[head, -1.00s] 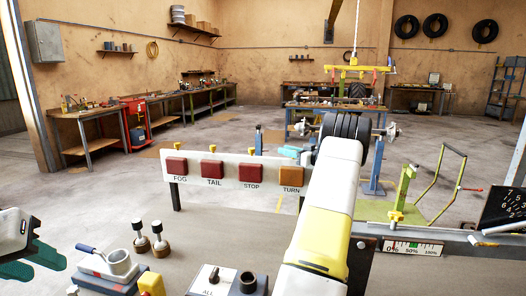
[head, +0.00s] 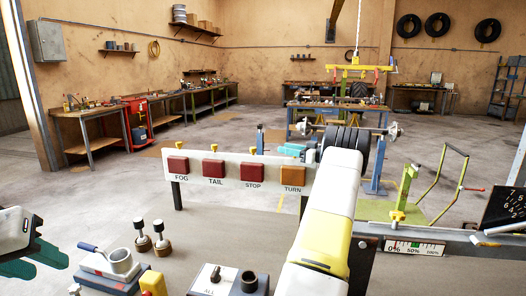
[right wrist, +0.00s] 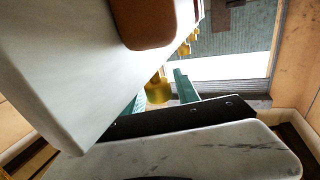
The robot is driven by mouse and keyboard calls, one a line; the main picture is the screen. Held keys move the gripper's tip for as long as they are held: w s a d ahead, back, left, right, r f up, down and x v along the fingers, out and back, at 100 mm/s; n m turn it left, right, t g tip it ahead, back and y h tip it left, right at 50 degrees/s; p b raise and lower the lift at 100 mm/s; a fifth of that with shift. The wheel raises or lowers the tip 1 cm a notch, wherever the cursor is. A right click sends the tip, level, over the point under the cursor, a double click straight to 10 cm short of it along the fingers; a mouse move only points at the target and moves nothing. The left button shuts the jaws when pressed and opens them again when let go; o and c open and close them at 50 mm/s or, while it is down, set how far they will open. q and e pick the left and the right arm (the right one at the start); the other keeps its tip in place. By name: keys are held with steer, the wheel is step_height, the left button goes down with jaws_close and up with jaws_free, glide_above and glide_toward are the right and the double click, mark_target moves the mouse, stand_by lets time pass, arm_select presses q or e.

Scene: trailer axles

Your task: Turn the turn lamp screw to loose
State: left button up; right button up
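The TURN lamp (head: 293,175) is orange-brown and sits at the right end of a white lamp board (head: 234,184). In the right wrist view, the board's white body (right wrist: 65,75) and an orange-brown lamp (right wrist: 145,20) loom close. A brass-yellow screw (right wrist: 158,88) sticks out behind the board there. My right gripper (right wrist: 160,95) has its green fingers apart, one on each side of this screw; I cannot tell whether they touch it. In the head view my right gripper is hidden beyond my arm. My left gripper (head: 38,262) is open and empty at the left edge.
FOG, TAIL and STOP lamps share the board, with yellow screw tops (head: 181,146) behind it. On the bench in front are two dark-knobbed levers (head: 150,237), a switch box (head: 213,279) and a tool block (head: 110,270). A percentage gauge (head: 414,248) stands to the right.

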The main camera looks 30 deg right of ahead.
steer(key=shift+o, duration=0.3)
steer(key=shift+f, duration=0.15)
steer(key=shift+s, duration=0.1)
steer(key=shift+s+d, duration=0.2)
steer(key=v, duration=0.7)
steer(key=shift+s, duration=0.15)
